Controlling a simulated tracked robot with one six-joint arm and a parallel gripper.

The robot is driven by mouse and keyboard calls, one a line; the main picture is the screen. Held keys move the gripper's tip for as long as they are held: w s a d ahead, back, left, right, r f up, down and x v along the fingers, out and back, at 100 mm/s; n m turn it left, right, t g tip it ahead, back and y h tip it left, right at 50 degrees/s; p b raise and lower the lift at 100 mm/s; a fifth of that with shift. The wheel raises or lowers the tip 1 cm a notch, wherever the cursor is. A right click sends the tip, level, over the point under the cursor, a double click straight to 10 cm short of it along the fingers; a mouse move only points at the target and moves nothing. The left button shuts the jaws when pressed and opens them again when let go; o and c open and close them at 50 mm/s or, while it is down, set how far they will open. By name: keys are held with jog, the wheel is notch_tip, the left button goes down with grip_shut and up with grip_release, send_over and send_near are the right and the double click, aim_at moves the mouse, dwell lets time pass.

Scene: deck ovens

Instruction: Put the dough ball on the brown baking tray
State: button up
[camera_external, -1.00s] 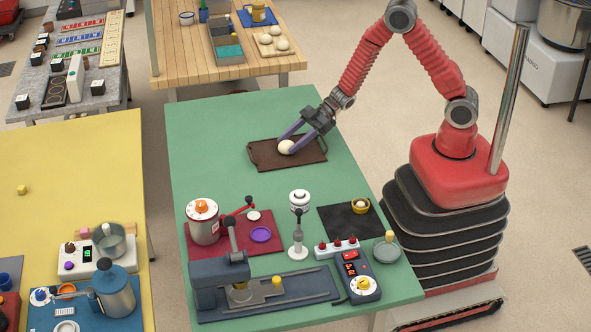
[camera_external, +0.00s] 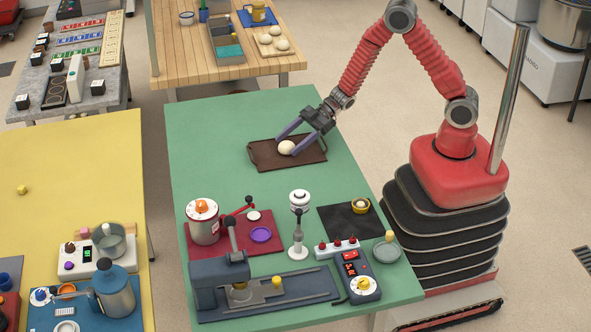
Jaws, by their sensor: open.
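The cream dough ball (camera_external: 286,147) rests on the brown baking tray (camera_external: 266,160), near its middle. The tray lies flat on the far part of the green table. My gripper (camera_external: 286,145) reaches in from the upper right, low over the tray. Its two purple-grey fingers are open and spread, one on each side of the ball. Whether a finger touches the ball cannot be told from this view.
The green table (camera_external: 208,130) is clear left of the tray. Nearer stand a red mat (camera_external: 275,217) with a pot, a blue-grey press (camera_external: 217,275), a black mat (camera_external: 343,222) and a control box (camera_external: 357,277). A wooden table (camera_external: 180,52) with more dough balls stands behind.

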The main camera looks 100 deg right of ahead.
jog(key=v, duration=1.2)
dwell(0.4)
jog(key=shift+w+r, duration=0.15)
jog(key=shift+r, duration=0.1)
notch_tip(320, 180, up, 13)
jog(key=s+m+g+h, duration=0.2)
jog(key=m+h, duration=0.1)
jog(key=h, duration=0.5)
jog(key=s+a+r+g+y, duration=0.1)
jog(key=s+a+g, duration=0.1)
jog(key=s+a, duration=0.7)
jog(key=s+a+r+m+g+y, duration=0.1)
jog(key=s+a+r+g+y, duration=0.1)
jog(key=s+a, duration=0.7)
jog(key=shift+s+a+r+y, duration=0.2)
jog(key=shift+s+r+y, duration=0.1)
jog(key=shift+s, duration=0.35)
